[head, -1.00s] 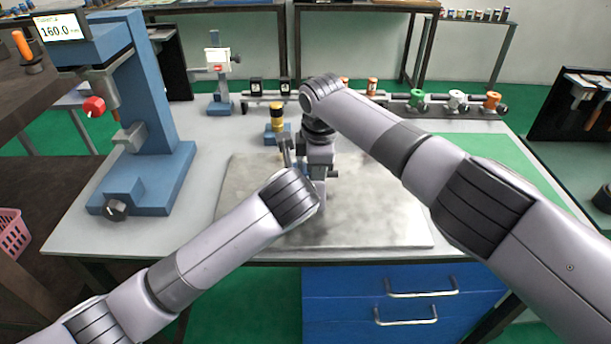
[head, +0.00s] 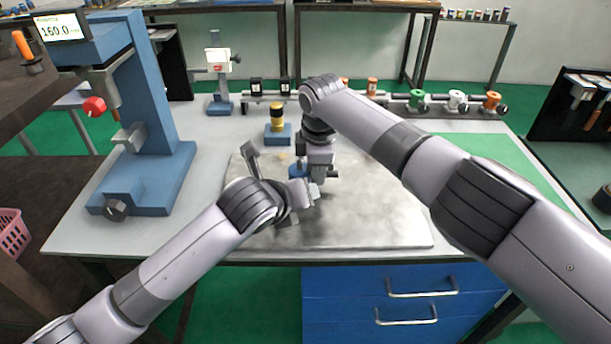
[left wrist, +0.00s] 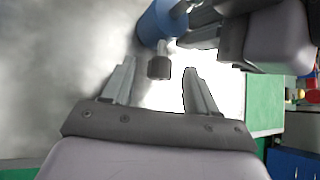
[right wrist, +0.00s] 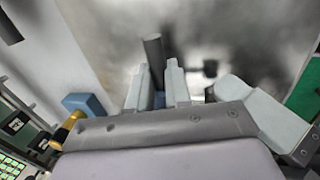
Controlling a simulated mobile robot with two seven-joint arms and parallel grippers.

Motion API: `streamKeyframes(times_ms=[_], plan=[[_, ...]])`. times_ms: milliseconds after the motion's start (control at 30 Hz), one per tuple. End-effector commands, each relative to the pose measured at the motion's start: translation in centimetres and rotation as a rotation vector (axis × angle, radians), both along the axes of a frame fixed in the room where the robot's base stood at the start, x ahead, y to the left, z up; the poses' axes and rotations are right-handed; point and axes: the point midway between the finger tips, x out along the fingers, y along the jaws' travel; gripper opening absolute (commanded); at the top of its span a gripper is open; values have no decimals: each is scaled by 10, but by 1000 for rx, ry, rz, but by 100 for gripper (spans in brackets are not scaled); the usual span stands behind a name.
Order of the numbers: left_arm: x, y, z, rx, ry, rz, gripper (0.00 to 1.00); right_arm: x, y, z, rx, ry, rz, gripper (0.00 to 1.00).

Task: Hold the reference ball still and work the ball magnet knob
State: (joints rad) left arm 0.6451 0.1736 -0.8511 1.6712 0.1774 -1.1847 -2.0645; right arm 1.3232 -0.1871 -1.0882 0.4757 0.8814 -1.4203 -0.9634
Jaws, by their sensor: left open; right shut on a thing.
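A blue cylindrical base (left wrist: 160,22) with a short dark knob (left wrist: 158,68) shows in the left wrist view. A small blue part of it shows in the head view (head: 297,172) beside my right gripper (head: 322,176), above the grey plate (head: 380,222). My right gripper points down and is shut on a part there; a grey cylinder (right wrist: 153,50) shows by its fingers in the right wrist view. The ball itself is hidden. My left gripper (left wrist: 158,88) is open, its fingers on either side of the knob in that picture, with gaps; contact does not show.
A blue stand (head: 150,110) with a display stands at the left. A yellow-black piece on a blue block (head: 278,138) and a rail of coloured knobs (head: 450,108) are behind. My two grippers are very close together. The plate's front right is clear.

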Motion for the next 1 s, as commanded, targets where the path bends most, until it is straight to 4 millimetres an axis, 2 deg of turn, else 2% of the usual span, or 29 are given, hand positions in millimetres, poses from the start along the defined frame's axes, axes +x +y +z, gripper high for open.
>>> streamKeyframes(times_ms=[467,1000], plan=[[0,-10,3,526,-2,-2,58,0,0,0,0,0,0,0],[-71,-15,74,522,-7,-2,58,0,0,0,0,0,0,0]])
